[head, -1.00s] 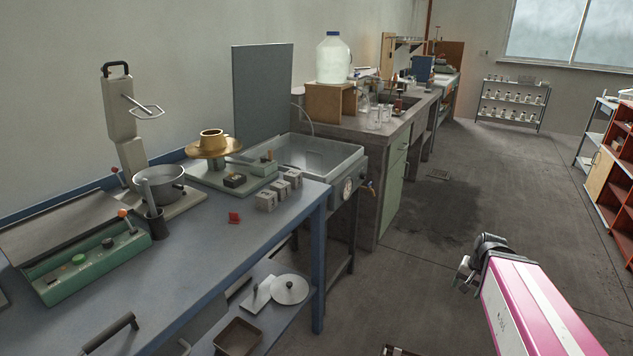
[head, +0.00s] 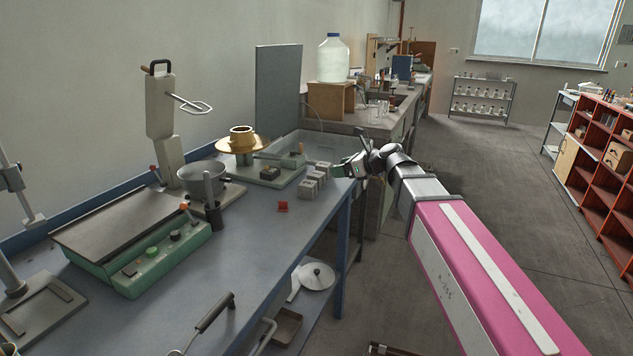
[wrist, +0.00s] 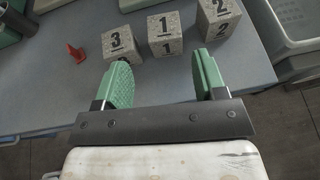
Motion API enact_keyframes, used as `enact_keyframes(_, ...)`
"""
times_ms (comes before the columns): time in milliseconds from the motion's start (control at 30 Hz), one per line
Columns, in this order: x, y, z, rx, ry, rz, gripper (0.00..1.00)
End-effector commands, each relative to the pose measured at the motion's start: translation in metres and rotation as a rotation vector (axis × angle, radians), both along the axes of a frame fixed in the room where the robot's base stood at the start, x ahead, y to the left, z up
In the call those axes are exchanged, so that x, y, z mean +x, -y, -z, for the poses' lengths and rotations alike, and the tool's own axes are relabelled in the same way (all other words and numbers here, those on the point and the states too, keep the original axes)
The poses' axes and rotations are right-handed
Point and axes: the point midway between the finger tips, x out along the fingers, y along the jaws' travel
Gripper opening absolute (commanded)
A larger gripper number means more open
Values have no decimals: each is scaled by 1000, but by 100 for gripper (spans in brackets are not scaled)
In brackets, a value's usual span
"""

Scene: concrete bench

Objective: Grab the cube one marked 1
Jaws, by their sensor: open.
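The cube marked 1 (wrist: 165,34) is a speckled grey concrete block in the wrist view, the middle one of a row. The cube marked 3 (wrist: 121,42) stands to its left and the cube marked 2 (wrist: 218,18) to its right. My gripper (wrist: 160,80) is open and empty, its green pads apart, short of the cubes with the 1 cube roughly between and beyond them. In the head view the row of cubes (head: 310,186) stands at the blue bench's right edge, with my gripper (head: 347,168) just to its right.
A small red object (head: 283,206) lies left of the cubes; it also shows in the wrist view (wrist: 76,53). A brass wheel on a green-based device (head: 241,143) stands behind them. A grey sink tray (wrist: 300,28) is beyond the bench edge on the right.

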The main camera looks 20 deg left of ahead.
Motion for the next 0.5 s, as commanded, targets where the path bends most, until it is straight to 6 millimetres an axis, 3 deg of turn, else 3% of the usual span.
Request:
enact_keyframes(300,9,-39,17,-2,-1,-2,65)
enact_keyframes(500,11,-50,23,-2,1,0,65)
